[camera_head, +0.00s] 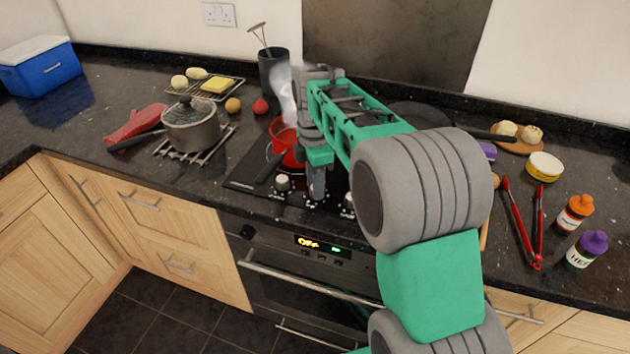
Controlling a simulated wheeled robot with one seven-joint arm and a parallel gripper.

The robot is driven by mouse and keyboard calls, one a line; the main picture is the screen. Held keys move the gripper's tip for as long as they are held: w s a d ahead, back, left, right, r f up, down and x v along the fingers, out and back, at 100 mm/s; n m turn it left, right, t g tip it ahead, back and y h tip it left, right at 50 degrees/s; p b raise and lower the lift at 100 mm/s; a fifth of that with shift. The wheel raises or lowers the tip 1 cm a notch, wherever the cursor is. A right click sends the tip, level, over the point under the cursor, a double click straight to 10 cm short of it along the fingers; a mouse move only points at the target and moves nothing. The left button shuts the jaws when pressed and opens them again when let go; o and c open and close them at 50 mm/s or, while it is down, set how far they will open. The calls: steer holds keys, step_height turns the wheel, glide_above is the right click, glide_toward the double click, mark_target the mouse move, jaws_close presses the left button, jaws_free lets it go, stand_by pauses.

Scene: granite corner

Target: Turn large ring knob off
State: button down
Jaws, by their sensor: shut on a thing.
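My gripper (316,192) points down at the row of hob knobs and is shut on a knob there, which it almost wholly hides. Another knob (283,183) shows to its left, and a further knob (348,202) shows partly to its right behind my arm. Small white marks lie on the black hob (243,176) around the knobs. A red pan (279,138) stands on the hob behind the gripper, with pale steam rising over it. I cannot tell the held knob's angle. My arm hides much of the hob's right side.
A lidded pot (191,128) stands on a rack at left, near a red mitt (136,122). A dark utensil pot (273,70) stands behind. Red tongs (521,225) and two bottles, orange-capped (575,212) and purple-capped (587,248), are at right. The oven (300,285) is below.

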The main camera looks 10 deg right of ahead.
steer(key=shift+r+n+p, duration=0.2)
steer(key=shift+n+p, duration=0.55)
steer(key=shift+n, duration=0.95)
steer(key=c, duration=1)
jaws_free()
steer(key=shift+f, duration=0.15)
steer(key=shift+c, duration=0.2)
step_height(320, 180, up, 8)
steer(key=shift+w+a+f, duration=0.1)
steer(key=shift+w, duration=0.05)
